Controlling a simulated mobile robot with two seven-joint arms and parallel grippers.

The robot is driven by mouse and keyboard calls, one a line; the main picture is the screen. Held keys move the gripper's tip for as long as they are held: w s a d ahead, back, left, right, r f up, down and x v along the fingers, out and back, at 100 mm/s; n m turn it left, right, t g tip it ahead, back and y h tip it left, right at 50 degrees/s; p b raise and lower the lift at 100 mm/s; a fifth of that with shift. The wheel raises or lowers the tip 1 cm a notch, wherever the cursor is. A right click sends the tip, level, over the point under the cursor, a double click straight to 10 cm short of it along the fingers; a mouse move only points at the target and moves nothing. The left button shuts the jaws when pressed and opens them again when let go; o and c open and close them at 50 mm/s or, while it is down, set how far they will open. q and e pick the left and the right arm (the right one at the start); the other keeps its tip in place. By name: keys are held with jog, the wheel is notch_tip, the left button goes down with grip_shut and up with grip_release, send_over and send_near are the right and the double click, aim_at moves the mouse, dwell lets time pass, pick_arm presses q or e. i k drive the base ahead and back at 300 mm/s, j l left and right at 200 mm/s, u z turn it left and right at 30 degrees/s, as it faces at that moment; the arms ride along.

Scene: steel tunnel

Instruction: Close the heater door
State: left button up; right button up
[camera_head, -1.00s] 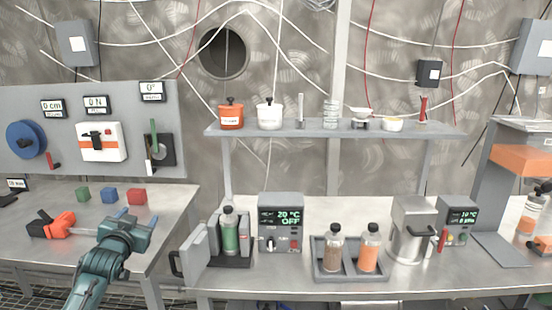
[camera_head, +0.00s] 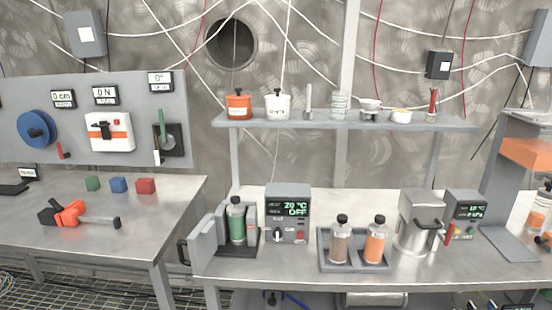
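The heater (camera_head: 288,213) is a grey box on the bench with a display reading 20 °C and OFF. On its left, a bottle with green contents (camera_head: 237,221) stands on a dark base. The heater door (camera_head: 203,246) is a grey panel with a dark handle (camera_head: 183,252) on its left side. The door stands open, swung out toward the front left of the bottle. Neither of my grippers shows in the head view.
A rack with two bottles (camera_head: 324,262) stands right of the heater, with a metal pot (camera_head: 418,218) beyond it. A left table (camera_head: 60,256) holds coloured cubes and an orange-black tool (camera_head: 68,213), with a gap between table and bench.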

aim_at(202, 244)
jog(key=i+j+z, duration=0.25)
jog(key=j, duration=0.35)
jog(key=i+j+z, duration=0.1)
jog(key=j+z, duration=0.15)
jog(key=j, duration=0.4)
jog(key=i+j+z, duration=0.2)
jog(key=j, duration=0.45)
jog(key=j+z, duration=0.25)
jog(key=j, duration=0.4)
jog(key=k+j+z, duration=0.1)
jog(key=k+z, duration=0.2)
jog(key=k+l+z, duration=0.25)
jog(key=l+z, duration=0.2)
jog(key=i+j, duration=0.3)
jog(key=j, duration=0.15)
